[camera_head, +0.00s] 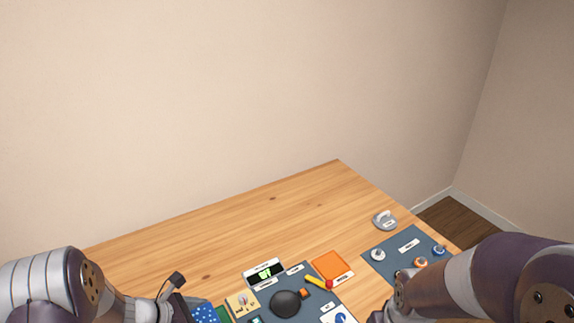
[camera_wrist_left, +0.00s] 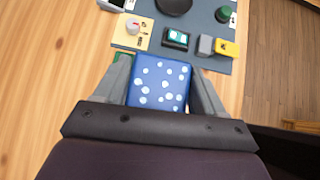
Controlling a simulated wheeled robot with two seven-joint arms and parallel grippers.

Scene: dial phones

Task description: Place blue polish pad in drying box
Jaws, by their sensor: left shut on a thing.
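A blue pad with white dots (camera_wrist_left: 160,85) sits between the two grey fingers of my left gripper (camera_wrist_left: 161,74) in the left wrist view. The gripper is shut on it. In the head view part of the blue pad (camera_head: 203,314) shows at the bottom edge, beside my left wrist. A green edge (camera_wrist_left: 123,58) shows just behind the pad; I cannot tell what it belongs to. No thing is clearly readable as the drying box; a flat orange square tray (camera_head: 330,265) lies at the back of the work mat. My right arm comes in at the right, its gripper out of frame.
A cream plate (camera_head: 242,303) is left. A second mat (camera_head: 378,267) lies right. The back of the table is clear.

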